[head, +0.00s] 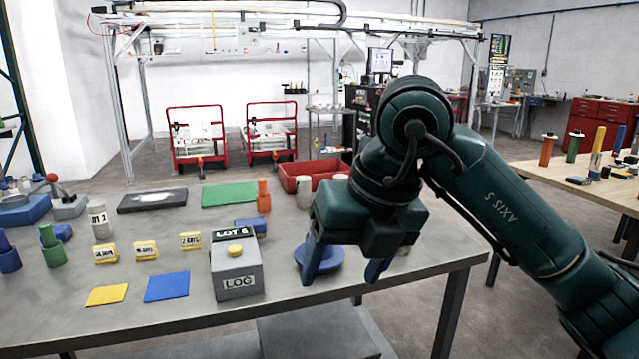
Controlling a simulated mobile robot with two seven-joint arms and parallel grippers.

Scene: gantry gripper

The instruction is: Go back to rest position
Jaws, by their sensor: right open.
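My right arm comes in from the right edge, and my right gripper (345,268) hangs over the right part of the grey table, fingers pointing down. Its two blue fingers are apart with nothing between them. A blue round piece (325,262) stands on the table behind the fingers and is partly hidden by them. I cannot tell whether the fingers touch it. My left gripper does not show.
The grey table (190,305) holds a grey LOG box (236,272), a blue card (167,287), a yellow card (107,295), a green mat (229,194) and a red bin (310,172). A wooden table (590,185) stands at right.

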